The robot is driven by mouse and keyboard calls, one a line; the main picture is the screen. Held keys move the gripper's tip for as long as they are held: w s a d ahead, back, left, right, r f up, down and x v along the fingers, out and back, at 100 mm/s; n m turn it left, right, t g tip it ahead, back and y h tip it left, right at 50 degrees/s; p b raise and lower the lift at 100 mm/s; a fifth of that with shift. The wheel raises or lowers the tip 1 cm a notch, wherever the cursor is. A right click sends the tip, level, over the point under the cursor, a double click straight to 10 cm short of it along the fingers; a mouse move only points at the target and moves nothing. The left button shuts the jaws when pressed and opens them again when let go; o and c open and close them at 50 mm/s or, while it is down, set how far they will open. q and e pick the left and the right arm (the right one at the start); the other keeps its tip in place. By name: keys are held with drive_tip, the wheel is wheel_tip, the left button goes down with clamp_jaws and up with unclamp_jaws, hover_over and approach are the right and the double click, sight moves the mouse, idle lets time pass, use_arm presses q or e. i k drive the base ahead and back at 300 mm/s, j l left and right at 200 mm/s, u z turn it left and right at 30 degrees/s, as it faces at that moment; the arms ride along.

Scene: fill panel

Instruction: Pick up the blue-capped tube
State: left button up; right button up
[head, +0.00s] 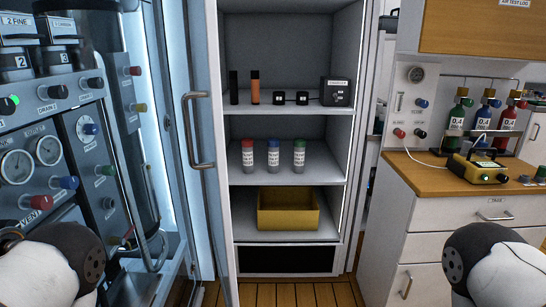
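The blue-capped tube (273,157) stands upright on the middle shelf of an open cabinet. It is between a red-capped tube (247,156) on its left and a green-capped tube (299,156) on its right. The three tubes stand apart, with white labels on clear bodies. Parts of my arms show at the lower left and lower right corners, well short of the cabinet. Neither of my grippers is in view.
The cabinet door (205,150) stands open at the left of the shelves. A yellow bin (288,222) sits on the lower shelf. The upper shelf holds dark boxes and two slim cylinders. A gauge panel (50,160) is at left; a wooden counter (428,176) with bottles is at right.

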sight(274, 143)
drive_tip(key=i+l, duration=0.2)
drive_tip(key=l, duration=0.15)
drive_tip(key=i+l, duration=0.15)
drive_tip(key=l, duration=0.15)
drive_tip(key=i+l, duration=0.2)
drive_tip(key=l, duration=0.15)
